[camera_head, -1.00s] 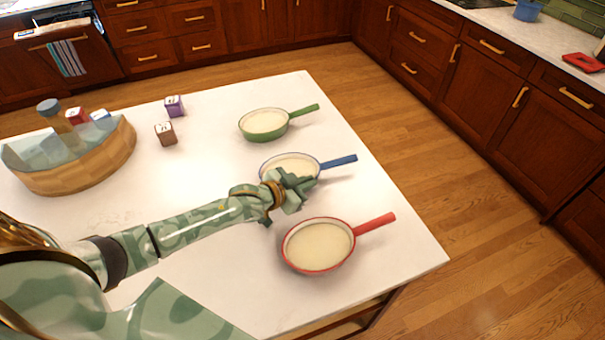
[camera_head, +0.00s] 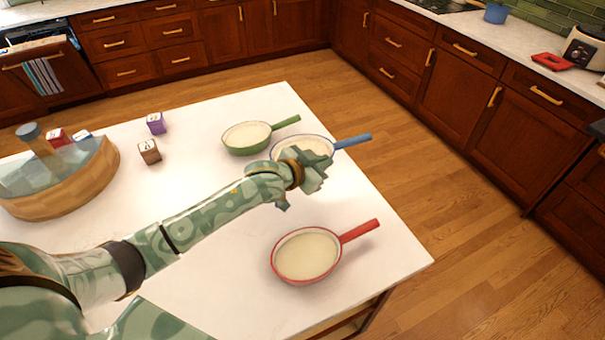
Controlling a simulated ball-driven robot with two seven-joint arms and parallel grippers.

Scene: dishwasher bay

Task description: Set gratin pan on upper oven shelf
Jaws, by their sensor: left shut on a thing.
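Three shallow pans with pale, creamy fillings show in the head view: a green one (camera_head: 247,137), a blue-rimmed one (camera_head: 318,146) and a red one (camera_head: 306,256). I cannot tell which is meant by the gratin pan. My left gripper (camera_head: 312,172) is shut on the blue pan at its near side and partly hides it. The blue pan appears raised off the white table (camera_head: 215,240), its blue handle pointing right. The green and red pans rest on the table. My right gripper and the oven shelf are not in view.
A wooden tub (camera_head: 75,190) with bottles and small boxes stands at the left. A purple block (camera_head: 156,123) and a brown block (camera_head: 149,151) sit near it. Wooden floor (camera_head: 440,190) lies open between table and cabinets. A red item (camera_head: 551,61) lies on the right counter.

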